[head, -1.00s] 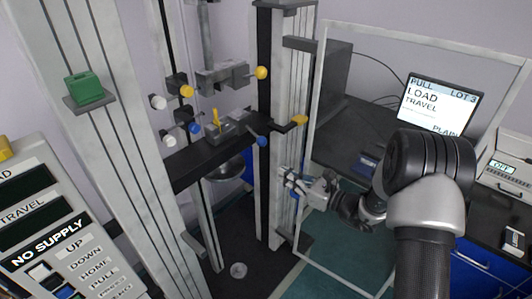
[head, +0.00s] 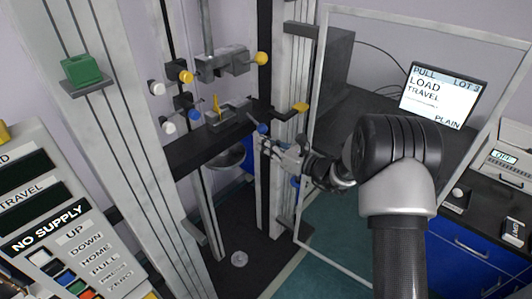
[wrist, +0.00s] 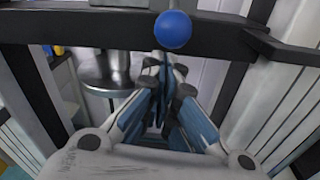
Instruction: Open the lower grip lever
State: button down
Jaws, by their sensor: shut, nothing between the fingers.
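The lower grip (head: 228,112) is a grey clamp on the black crossbeam, with a yellow upright piece beside it. Its lever ends in a blue ball (head: 262,128), which sticks out to the right of the grip. The blue ball also shows large at top centre in the wrist view (wrist: 173,29). My gripper (head: 264,143) is shut and empty, with its fingertips just below the blue ball. In the wrist view the blue-padded fingers (wrist: 166,66) come together just under the ball. Whether they touch it, I cannot tell.
The upper grip's yellow ball (head: 262,58) is above. The black crossbeam (head: 190,155) and a yellow-topped bracket (head: 300,107) are close to my gripper. An open framed guard door (head: 312,100) stands right of the column, beside my arm. A monitor (head: 440,95) is at the right.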

aim_at(264, 131)
jog(key=shift+r, duration=0.4)
jog(key=shift+s+d+r+h+p, duration=0.1)
jog(key=shift+d+r+h+p, duration=0.15)
jog(key=shift+p, duration=0.7)
jog(key=shift+s+r+g+h+p, duration=0.1)
jog(key=shift+r+g+h+p, duration=0.15)
jog(key=shift+g+p, duration=0.2)
jog(key=r+h+p, duration=0.1)
jog(key=p, duration=0.2)
jog(key=d+r+g+h+p, duration=0.1)
jog(key=r+p, duration=0.1)
jog(key=p, duration=0.2)
jog(key=s+r+g+h+p, duration=0.1)
jog(key=p, duration=0.2)
jog(key=shift+d+r+p, duration=0.2)
jog(key=shift+r+p, duration=0.1)
jog(key=shift+p, duration=0.05)
jog(key=r+g+h+p, duration=0.1)
jog(key=p, duration=0.1)
jog(key=h+p, duration=0.1)
jog(key=p, duration=0.2)
jog(key=shift+s+d+r+g+p, duration=0.1)
jog(key=shift+d+r+g+p, duration=0.05)
jog(key=shift+r+g+p, duration=0.2)
jog(key=shift+r+p, duration=0.5)
jog(key=shift+r, duration=0.55)
